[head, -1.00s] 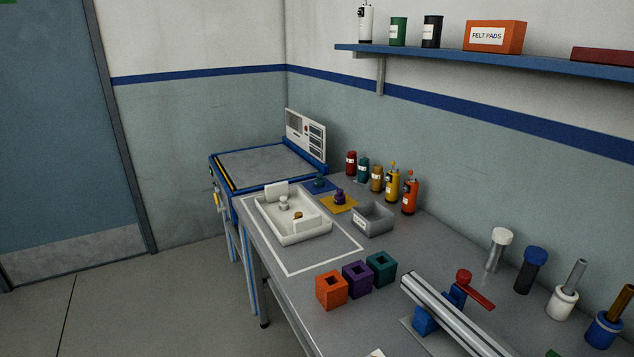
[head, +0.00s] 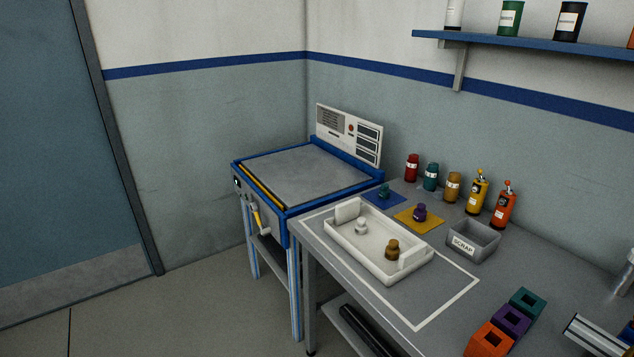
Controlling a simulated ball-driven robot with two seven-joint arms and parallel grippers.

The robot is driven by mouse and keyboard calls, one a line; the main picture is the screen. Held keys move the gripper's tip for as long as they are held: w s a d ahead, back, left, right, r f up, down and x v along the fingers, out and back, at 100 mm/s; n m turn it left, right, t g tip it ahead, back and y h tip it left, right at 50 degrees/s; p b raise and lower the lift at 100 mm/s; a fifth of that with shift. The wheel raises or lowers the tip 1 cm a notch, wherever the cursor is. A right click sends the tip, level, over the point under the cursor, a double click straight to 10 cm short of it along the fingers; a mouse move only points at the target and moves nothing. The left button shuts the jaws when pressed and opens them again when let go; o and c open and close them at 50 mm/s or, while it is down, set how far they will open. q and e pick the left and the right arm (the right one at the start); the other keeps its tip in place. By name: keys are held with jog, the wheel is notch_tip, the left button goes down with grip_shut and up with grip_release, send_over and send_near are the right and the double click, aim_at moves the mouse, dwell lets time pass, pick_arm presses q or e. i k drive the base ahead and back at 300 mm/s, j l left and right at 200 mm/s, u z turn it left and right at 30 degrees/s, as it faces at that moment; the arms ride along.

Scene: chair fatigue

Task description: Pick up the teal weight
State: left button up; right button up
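The teal weight (head: 383,191) is a small knobbed piece standing on the blue square mat (head: 371,201), at the back of the bench behind the white tray. A purple weight (head: 420,212) of similar shape stands on the yellow mat (head: 401,220) to its right. The white tray (head: 357,265) holds a white weight (head: 361,227) and a brass-coloured weight (head: 392,250). Neither of my grippers shows in the head view.
A blue-framed machine (head: 300,175) stands left of the bench. Several bottles (head: 453,187) line the wall side. A grey scrap bin (head: 474,241) sits right of the yellow mat. Hollow blocks (head: 512,320) stand near the front. Floor at left is clear.

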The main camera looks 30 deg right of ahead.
aim_at(383, 192)
jog(key=i+j+z, duration=0.1)
jog(key=i, duration=0.4)
jog(key=i+j+z, duration=0.1)
jog(key=i, duration=0.4)
jog(key=i+j+z, duration=0.1)
jog(key=i+z, duration=0.15)
jog(key=z, duration=0.25)
jog(key=i+j+z, duration=0.2)
jog(key=z, duration=0.25)
jog(key=i+j+z, duration=0.25)
jog(key=z, duration=0.25)
